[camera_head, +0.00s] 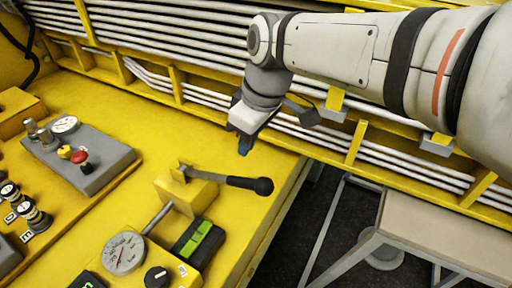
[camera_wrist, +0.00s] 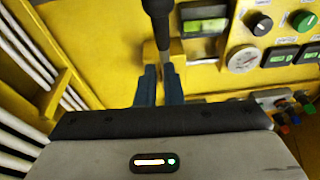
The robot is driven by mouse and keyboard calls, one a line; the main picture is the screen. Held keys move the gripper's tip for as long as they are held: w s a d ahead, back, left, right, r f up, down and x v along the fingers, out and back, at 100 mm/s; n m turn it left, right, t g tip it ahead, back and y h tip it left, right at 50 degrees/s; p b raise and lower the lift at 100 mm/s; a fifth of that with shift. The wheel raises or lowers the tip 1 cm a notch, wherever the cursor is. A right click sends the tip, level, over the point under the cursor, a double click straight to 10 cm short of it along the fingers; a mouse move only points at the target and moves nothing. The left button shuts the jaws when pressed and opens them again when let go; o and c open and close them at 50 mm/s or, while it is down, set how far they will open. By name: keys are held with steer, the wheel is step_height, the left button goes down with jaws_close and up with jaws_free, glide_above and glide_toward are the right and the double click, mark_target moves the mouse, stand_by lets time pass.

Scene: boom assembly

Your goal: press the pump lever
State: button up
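The pump lever (camera_head: 233,181) has a metal base end, a dark shaft and a round black knob (camera_head: 264,186). It is mounted on a yellow block on the yellow panel and lies nearly level, pointing right. My gripper (camera_head: 243,146) hangs above and behind the lever, apart from it, with blue fingertips pointing down. In the wrist view the two blue fingers (camera_wrist: 160,88) show a narrow gap between them, with nothing held. The lever's black handle (camera_wrist: 157,12) shows beyond them at the top, its metal part running down toward the gap.
A pressure gauge (camera_head: 124,253) and a green-lit display (camera_head: 198,238) sit near the lever. A grey box with a red knob (camera_head: 80,157) is at left. White pipes (camera_head: 160,40) run behind on a yellow frame. A bench (camera_head: 440,236) stands at right. The panel behind the lever is clear.

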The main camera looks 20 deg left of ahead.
steer(key=d+r+b, duration=0.1)
steer(key=b, duration=0.1)
steer(key=w+d+r+y+b, duration=0.1)
steer(key=b, duration=0.1)
steer(key=d+r+y+b, duration=0.1)
steer(key=r+b, duration=0.1)
steer(key=shift+w+m+g+b, duration=0.3)
steer(key=shift+w+m+b, duration=0.05)
steer(key=shift+m, duration=0.05)
jaws_close()
steer(key=shift+d+r+y, duration=0.15)
steer(key=shift+r+y, duration=0.15)
steer(key=shift+r, duration=0.3)
steer(key=shift+s+d+f+x, duration=0.2)
steer(key=shift+d+x, duration=0.2)
steer(key=shift+x, duration=1.75)
steer(key=shift+s+d+f+x, duration=0.2)
steer(key=shift+d+x, duration=0.25)
steer(key=shift+x, duration=1.7)
steer(key=shift+s+d+f+x, duration=0.2)
steer(key=shift+d+x, duration=0.2)
steer(key=shift+x, duration=1.75)
